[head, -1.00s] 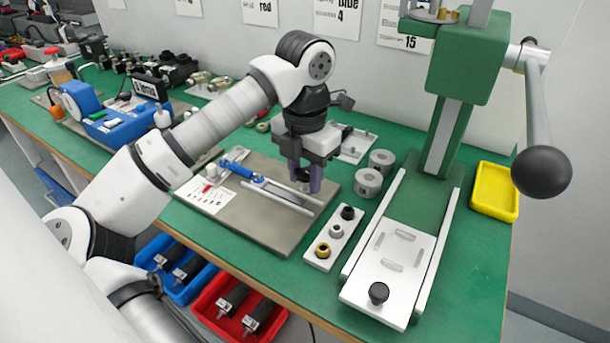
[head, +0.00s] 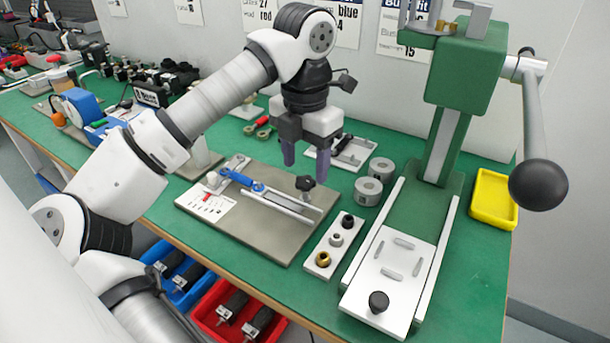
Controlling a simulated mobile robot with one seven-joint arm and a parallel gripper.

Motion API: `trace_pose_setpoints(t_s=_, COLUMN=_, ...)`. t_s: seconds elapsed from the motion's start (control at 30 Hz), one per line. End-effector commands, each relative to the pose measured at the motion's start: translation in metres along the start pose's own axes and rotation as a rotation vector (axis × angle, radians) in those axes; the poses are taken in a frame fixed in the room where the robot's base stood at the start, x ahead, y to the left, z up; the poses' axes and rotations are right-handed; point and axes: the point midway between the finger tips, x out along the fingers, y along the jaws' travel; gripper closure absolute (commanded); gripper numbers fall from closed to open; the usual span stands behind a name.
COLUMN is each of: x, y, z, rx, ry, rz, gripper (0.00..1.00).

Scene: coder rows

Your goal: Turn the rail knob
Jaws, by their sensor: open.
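The rail knob (head: 306,184), a black star-shaped knob, stands upright at the right part of a metal rail (head: 282,203) on a grey base plate (head: 245,227). My gripper (head: 306,170) points down with its two purple-grey fingers apart and nothing between them. It is just above and behind the knob in the picture; the exact gap in depth cannot be told. A blue toggle clamp (head: 241,179) lies along the left part of the rail. A white card with red marks (head: 208,204) is on the plate's left side.
Right of the plate are a white strip with bushings (head: 323,260), two grey cylinders (head: 368,190) and a green press (head: 440,150) with a ball-ended lever (head: 538,183). A yellow tray (head: 493,200) is at the far right. Green bench top shows between them.

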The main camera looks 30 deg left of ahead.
Motion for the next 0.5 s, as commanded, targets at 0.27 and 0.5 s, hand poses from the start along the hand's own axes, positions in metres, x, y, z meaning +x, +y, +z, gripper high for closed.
trace_pose_setpoints(t_s=0.27, x=-0.063, y=0.0, z=0.001, rx=0.0, ry=-0.001, rz=0.003, gripper=0.45)
trace_pose_setpoints(t_s=0.5, x=-0.086, y=0.0, z=0.0, rx=0.0, ry=0.0, rz=0.0, gripper=0.45)
